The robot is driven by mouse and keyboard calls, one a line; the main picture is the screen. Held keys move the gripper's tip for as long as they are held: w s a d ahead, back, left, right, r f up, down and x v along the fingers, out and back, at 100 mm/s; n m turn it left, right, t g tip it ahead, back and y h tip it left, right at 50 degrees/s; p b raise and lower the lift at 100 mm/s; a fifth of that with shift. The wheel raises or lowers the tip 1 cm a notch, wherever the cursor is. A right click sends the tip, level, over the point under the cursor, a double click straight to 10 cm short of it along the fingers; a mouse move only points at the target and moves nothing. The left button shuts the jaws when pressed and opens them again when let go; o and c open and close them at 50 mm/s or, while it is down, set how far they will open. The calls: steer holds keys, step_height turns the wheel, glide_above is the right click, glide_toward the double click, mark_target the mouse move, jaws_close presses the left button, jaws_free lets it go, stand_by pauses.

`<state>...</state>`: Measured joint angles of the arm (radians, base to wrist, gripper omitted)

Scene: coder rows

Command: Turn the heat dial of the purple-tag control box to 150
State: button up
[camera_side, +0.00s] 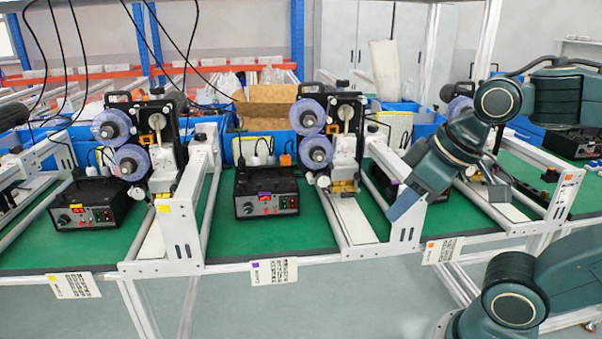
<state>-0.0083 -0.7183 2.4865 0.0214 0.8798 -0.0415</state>
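The purple-tag control box (266,182) is a black box on the green mat, in the middle bay of the side view. Its front panel has a small purple tag (265,196), a red display and a heat dial (248,208) at the left. The dial's setting and the display digits are too small to read. My gripper (402,207) is right of the box, beside the white frame post, well apart from the dial. It points down and left. Its fingers are not clearly distinguishable, so I cannot tell whether it is open or shut.
A yellow-tag control box (92,203) stands in the left bay. White frame posts (187,225) bound the middle bay. A coder machine (344,130) with purple reels stands behind right of the purple-tag box. The green mat (300,232) before the box is clear.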

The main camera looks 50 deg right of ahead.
steer(key=w+d+f+n+h, duration=0.25)
steer(key=w+n, duration=0.35)
steer(key=w, duration=0.6)
steer(key=w+d+f+n+h, duration=0.1)
steer(key=w+f+n+h, duration=0.3)
steer(key=w, duration=0.7)
steer(key=n+t+h, duration=0.3)
steer(key=n+t, duration=0.1)
steer(key=n, duration=1.3)
glide_toward(248, 210)
steer(key=v, duration=0.5)
steer(key=shift+a+r, duration=0.15)
steer(key=shift+r, duration=0.05)
steer(key=x, duration=1.3)
steer(key=shift+w+d+f, duration=0.1)
steer(key=shift+d+f, duration=0.1)
steer(key=shift+d, duration=0.15)
steer(key=c, duration=0.7)
